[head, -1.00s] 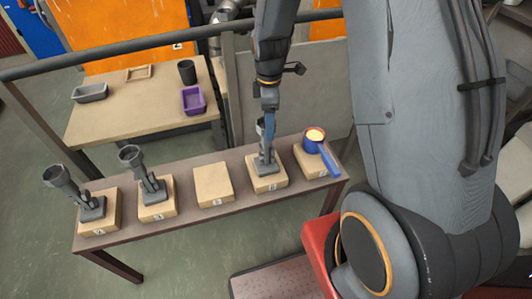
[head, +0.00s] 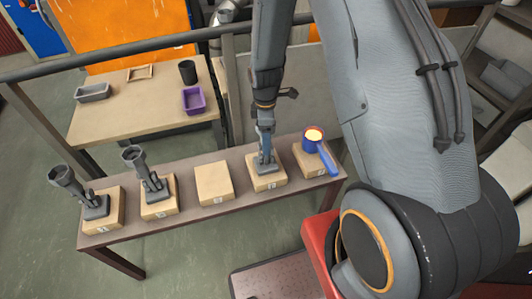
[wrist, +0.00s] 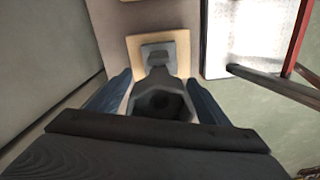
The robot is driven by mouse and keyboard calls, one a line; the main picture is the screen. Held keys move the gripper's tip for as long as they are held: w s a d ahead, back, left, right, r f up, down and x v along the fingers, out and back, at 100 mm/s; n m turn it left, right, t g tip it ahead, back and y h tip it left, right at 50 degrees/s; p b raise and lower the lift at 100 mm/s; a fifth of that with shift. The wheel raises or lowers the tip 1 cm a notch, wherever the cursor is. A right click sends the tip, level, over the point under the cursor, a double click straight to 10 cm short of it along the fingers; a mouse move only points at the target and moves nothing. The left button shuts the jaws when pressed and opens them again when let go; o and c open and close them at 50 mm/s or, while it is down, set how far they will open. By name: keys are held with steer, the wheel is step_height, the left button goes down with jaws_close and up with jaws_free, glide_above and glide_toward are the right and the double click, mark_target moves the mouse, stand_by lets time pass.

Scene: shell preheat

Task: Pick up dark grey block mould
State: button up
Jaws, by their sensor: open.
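A dark grey mould with a round cup-like top stands on the fourth wooden block from the left. Its base (head: 266,167) shows in the head view, and its upper part is mostly hidden by my gripper (head: 266,140). In the wrist view the mould (wrist: 158,92) lies between the two blue fingers of my gripper (wrist: 160,84), its dark cup opening towards me. The fingers are open, one on each side; I cannot tell whether either touches it. Two similar dark grey moulds, the far left one (head: 93,208) and its neighbour (head: 151,190), stand on other blocks.
A blue ladle (head: 322,151) with glowing contents sits on the rightmost block. The middle block (head: 214,183) is bare. On the table behind are a grey tray (head: 93,92), a purple tray (head: 194,100) and a dark cup (head: 188,71). A dark rail (head: 130,60) crosses behind the bench.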

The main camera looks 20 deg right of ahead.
steer(key=shift+c, duration=0.2)
jaws_close()
steer(key=shift+r, duration=0.15)
